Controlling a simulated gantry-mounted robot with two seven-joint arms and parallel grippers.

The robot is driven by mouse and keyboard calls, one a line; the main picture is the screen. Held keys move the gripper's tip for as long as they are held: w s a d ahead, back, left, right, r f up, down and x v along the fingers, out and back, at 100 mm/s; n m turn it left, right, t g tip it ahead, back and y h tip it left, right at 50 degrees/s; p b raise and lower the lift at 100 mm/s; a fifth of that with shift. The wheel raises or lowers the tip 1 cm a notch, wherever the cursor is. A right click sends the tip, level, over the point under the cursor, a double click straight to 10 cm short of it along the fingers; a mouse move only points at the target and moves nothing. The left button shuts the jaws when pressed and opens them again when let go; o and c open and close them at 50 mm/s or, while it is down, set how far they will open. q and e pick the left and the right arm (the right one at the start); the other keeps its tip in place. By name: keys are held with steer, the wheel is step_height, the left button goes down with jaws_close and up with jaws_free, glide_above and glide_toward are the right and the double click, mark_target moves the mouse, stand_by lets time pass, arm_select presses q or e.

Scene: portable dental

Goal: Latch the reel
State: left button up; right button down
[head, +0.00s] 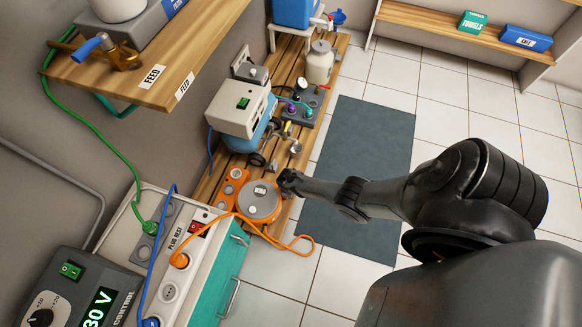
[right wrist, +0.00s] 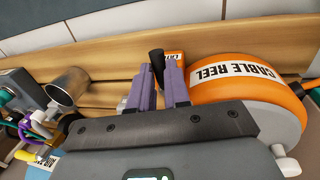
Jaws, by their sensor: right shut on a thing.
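The orange cable reel (head: 258,203) lies on the wooden slatted bench in the head view. In the right wrist view the cable reel (right wrist: 240,80) is at the right, with a white "CABLE REEL" label and a grey face. A small orange latch block (right wrist: 174,56) with a partly hidden label sits left of it. A black latch lever (right wrist: 156,58) stands up in front of the block. My right gripper (right wrist: 160,82) has its purple fingers shut on the lever; in the head view the right gripper (head: 286,182) is at the reel's far right edge. My left gripper is not in view.
A grey-and-blue machine (head: 240,112) on wheels stands behind the reel. An orange cable (head: 300,243) loops over the bench edge. A panel with sockets (head: 170,291) is at the front left. A metal cup-like part (right wrist: 68,86) is left of my right gripper. A grey mat (head: 362,150) covers the floor.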

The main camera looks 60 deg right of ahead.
steer(key=shift+d+n, duration=0.15)
steer(key=shift+n, duration=0.25)
steer(key=shift+d+n, duration=0.25)
steer(key=shift+n, duration=0.35)
steer(key=d+n, duration=0.1)
steer(key=n, duration=0.2)
steer(key=w+n+t+y+b, duration=0.1)
steer(key=n, duration=0.3)
steer(key=w+d+n+b, duration=0.1)
steer(key=n, duration=0.2)
steer(key=shift+d+f+n+t, duration=0.1)
steer(key=shift+d+n+t, duration=0.2)
steer(key=n+b, duration=0.1)
steer(key=n, duration=0.1)
steer(key=w+n+y+b, duration=0.1)
steer(key=shift+w+d+n+b, duration=0.15)
steer(key=shift+n+b, duration=0.15)
steer(key=shift+n, duration=0.1)
steer(key=shift+w+n+y+b, duration=0.2)
steer(key=shift+n+y+b, duration=0.15)
steer(key=shift+n, duration=0.45)
